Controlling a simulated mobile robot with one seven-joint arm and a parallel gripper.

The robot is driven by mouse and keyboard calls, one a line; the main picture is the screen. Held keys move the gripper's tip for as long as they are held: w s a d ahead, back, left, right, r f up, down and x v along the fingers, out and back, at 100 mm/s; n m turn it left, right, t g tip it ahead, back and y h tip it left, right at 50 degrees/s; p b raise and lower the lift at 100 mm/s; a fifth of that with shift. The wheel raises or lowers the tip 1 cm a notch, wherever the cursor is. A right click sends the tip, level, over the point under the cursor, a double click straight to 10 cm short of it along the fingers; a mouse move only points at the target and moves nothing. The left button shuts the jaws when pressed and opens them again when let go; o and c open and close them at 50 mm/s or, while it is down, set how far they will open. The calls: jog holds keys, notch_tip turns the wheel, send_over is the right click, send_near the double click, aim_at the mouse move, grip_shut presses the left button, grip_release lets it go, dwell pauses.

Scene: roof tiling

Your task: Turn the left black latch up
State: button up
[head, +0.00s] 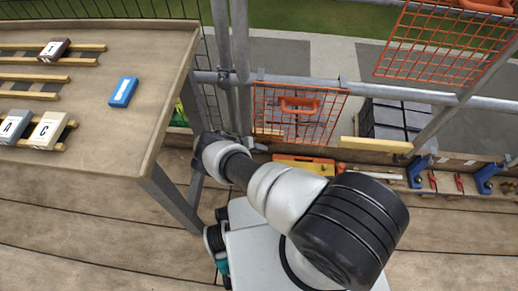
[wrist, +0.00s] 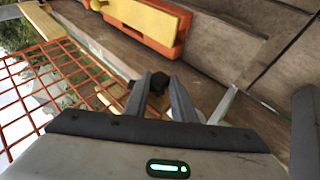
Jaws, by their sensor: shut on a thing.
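In the wrist view a small black piece, which looks like the left black latch (wrist: 158,80), sits between the tips of my gripper (wrist: 158,88). The two grey fingers are shut on it from either side. Whether the latch points up or sideways cannot be told. In the head view my gripper (head: 256,146) is partly hidden by my wrist, low at the left end of the orange mesh gate (head: 268,122). I cannot make out the latch there. The mesh also shows at the left of the wrist view (wrist: 58,82).
A workbench (head: 150,85) stands close on the left, with a blue block (head: 123,92) and labelled tiles. An orange and yellow item (head: 305,164) lies by the toe board, beside my gripper. Blue clamps (head: 417,172) line the right. Scaffold poles (head: 240,50) rise behind.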

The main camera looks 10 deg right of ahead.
dwell(0.3)
jog(key=o, duration=1)
jog(key=p+v, duration=0.2)
jog(key=v, duration=0.5)
jog(key=shift+a+r, duration=0.2)
